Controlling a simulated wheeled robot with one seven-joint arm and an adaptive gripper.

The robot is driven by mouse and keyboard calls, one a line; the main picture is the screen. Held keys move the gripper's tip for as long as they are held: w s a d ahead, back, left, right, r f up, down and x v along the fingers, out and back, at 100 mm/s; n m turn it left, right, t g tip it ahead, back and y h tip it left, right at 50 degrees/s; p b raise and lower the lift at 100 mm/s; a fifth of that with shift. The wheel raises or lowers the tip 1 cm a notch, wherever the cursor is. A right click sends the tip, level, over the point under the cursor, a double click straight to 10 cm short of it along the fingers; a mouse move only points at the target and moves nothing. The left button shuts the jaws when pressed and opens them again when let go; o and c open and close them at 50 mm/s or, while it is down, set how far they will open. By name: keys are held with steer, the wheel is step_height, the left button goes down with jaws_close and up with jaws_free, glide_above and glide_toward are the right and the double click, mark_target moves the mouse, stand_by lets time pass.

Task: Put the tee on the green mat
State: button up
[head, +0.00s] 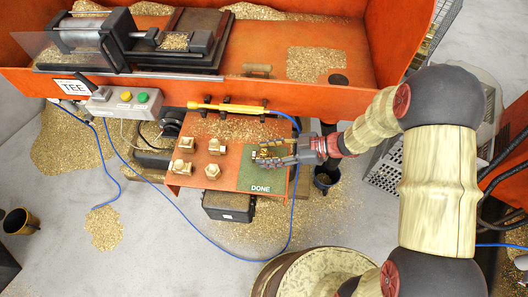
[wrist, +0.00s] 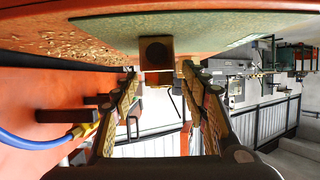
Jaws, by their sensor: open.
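A small brass fitting, which I take to be the tee (wrist: 155,52), shows in the wrist view as a squarish block with a dark round hole. It is between my gripper's two fingers and appears to rest on the green mat (wrist: 235,32), close to the mat's edge. In the head view my gripper (head: 258,156) is low over the mat marked DONE (head: 258,183), pointing left. Its fingers are spread open on either side of the fitting and largely hide it there. In the wrist view my gripper (wrist: 161,72) shows a gap beside the fitting on the right.
Several similar brass fittings (head: 212,171) stand on the orange table (head: 229,165) left of the mat. A yellow tool (head: 225,108) with a blue cable lies along the table's back. Behind is a chip-strewn machine tray (head: 270,66) with a TEE label (head: 73,87).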

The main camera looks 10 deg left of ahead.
steer(key=p+v, duration=0.3)
steer(key=v, duration=0.8)
